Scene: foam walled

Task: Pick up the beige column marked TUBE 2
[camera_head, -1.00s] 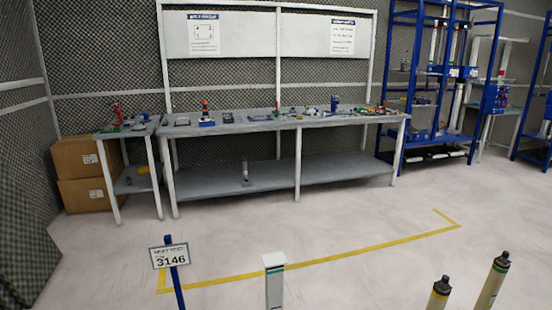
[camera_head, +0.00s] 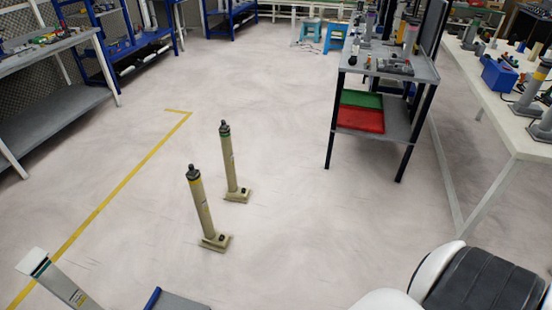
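Two beige columns stand upright on the floor near the middle of the view. The nearer column (camera_head: 203,205) has a dark cap and a yellow band near its top. The farther column (camera_head: 230,162) has a dark cap and a green band, and stands slightly to the right. Both rest on small beige feet. A third pale, square column (camera_head: 60,285) with a dark teal band is cut off at the bottom left. Any TUBE 2 marking is too small to read on these columns. Neither of my grippers is in view.
A dark-framed cart (camera_head: 402,75) with red and green trays stands to the right of the columns. A white table (camera_head: 500,120) is at the far right. A grey plate (camera_head: 180,301) with a blue edge is at the bottom. Floor around the columns is clear.

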